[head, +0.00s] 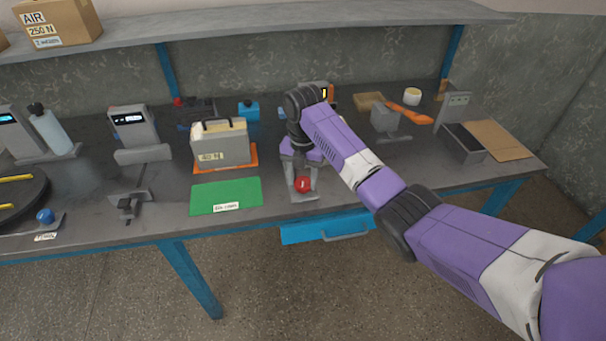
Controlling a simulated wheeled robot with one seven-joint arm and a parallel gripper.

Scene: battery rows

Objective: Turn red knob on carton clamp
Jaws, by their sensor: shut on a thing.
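The red knob (304,184) is a small round ball at the front of the grey carton clamp (305,197), near the bench's front edge. My purple and grey arm reaches in from the right, and my gripper (301,176) points down at the clamp. It is shut on the red knob, though the fingertips are small and partly hidden. The wrist hides the back of the clamp, and I cannot tell whether a carton sits in it. The knob's turn angle is too small to read.
A green mat (226,196) and a grey 40 N box (221,146) on an orange base stand left of the clamp. A blue drawer (328,228) is below. A grey block (383,118) and an orange tool (409,115) lie right. A shelf runs above.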

